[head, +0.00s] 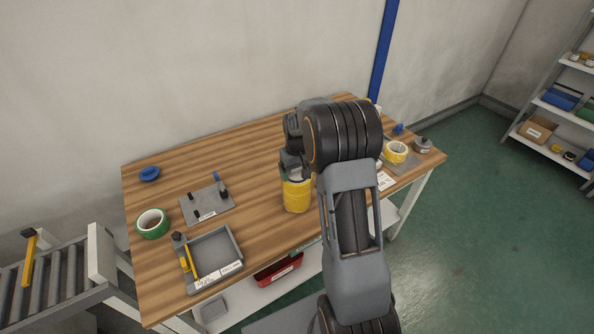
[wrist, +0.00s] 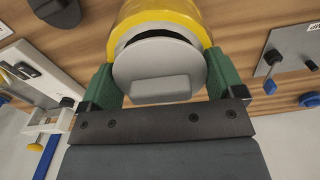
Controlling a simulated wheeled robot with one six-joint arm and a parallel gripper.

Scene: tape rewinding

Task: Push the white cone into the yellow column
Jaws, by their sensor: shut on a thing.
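The yellow column (head: 297,196) stands upright near the front middle of the wooden table. In the wrist view its yellow rim (wrist: 185,22) curves around the far side of the white cone (wrist: 155,58), which shows as a pale grey round face with a raised block. A dark gap shows between cone and rim. My gripper (wrist: 158,78) has its green fingers on both sides of the cone and is shut on it.
The wooden table (head: 165,265) holds a grey tray (head: 235,240), a green tape roll (head: 152,223), a grey plate with pegs (head: 207,205) and a blue disc (head: 149,174). A yellow tape roll (head: 396,152) lies to the right. Bare wood lies left of the column.

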